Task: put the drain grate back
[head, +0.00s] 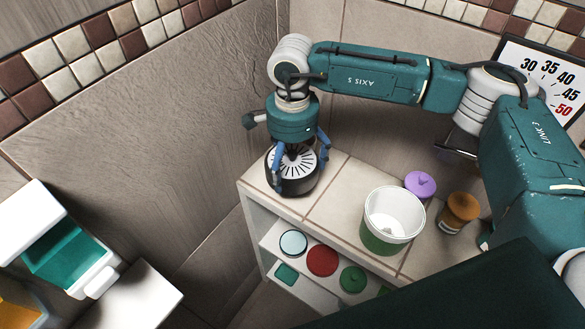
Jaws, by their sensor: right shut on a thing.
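The drain grate (309,164) shows as a round, pale slotted disc in a dark, thick round body at the left end of the tiled counter. My right gripper (297,172) reaches down over it from above. Its blue fingers stand on either side, shut on the grate. The gripper hides part of the disc's middle. I cannot tell whether the dark body is part of the grate or a separate thing below it, or whether it touches the counter. My left gripper is not in view.
On the counter (335,205) stand a white and green bucket (385,243), a purple-lidded jar (420,184) and an orange-lidded jar (462,207). Shelves below hold several lidded containers, one red (322,260). A white bin with a teal inside (65,250) stands at left. Walls close the back.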

